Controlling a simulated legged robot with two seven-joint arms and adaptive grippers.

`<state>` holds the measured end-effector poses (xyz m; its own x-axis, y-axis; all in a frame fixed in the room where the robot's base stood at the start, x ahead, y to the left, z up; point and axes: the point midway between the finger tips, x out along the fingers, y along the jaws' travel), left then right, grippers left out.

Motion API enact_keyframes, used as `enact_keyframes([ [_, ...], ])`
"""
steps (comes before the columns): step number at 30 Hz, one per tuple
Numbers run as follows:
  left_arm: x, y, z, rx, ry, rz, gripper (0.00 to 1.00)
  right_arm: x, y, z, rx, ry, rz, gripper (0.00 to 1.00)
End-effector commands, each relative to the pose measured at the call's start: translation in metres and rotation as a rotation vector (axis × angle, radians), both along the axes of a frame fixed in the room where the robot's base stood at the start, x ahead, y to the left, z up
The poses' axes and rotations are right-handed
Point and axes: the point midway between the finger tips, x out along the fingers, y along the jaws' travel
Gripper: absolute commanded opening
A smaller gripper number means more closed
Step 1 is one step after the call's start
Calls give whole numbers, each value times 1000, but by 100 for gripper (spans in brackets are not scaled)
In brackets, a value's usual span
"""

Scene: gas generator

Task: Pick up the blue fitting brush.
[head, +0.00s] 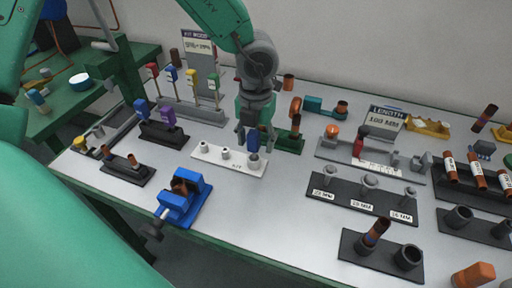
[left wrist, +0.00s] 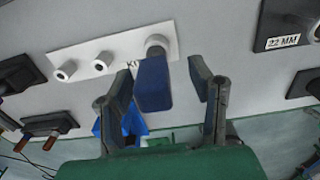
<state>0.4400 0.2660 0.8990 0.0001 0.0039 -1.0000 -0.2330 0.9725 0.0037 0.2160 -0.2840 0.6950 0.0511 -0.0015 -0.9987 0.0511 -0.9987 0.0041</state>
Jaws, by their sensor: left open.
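The blue fitting brush (head: 253,143) stands in the right end of a white holder (head: 228,160). Its blue handle (left wrist: 153,85) shows large in the left wrist view, with the white holder (left wrist: 95,58) behind it. My left gripper (head: 256,143) is over the right end of the holder, pointing down. In the left wrist view its two fingers (left wrist: 163,82) are open on either side of the blue handle, with gaps showing. The lower part of the brush is hidden in the holder. My right gripper is not in view.
A blue vise (head: 184,200) stands near the front edge. A black holder with a blue and a purple handle (head: 167,116) is to the left. A black labelled block (head: 364,194) is to the right. Bare table shows around the white holder.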

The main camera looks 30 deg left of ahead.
Motion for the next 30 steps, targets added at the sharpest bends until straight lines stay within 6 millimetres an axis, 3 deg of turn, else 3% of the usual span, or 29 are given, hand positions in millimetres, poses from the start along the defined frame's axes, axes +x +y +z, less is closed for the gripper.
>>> enact_keyframes([
  [4,0,1,-18,1,2,0,48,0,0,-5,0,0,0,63],
  [12,0,1,-20,-1,0,0,48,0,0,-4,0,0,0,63],
  [16,0,0,-20,0,0,0,3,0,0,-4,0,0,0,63],
  [17,0,0,-20,1,0,0,0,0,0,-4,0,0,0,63],
  [30,0,1,-20,-1,-1,1,0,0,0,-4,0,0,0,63],
])
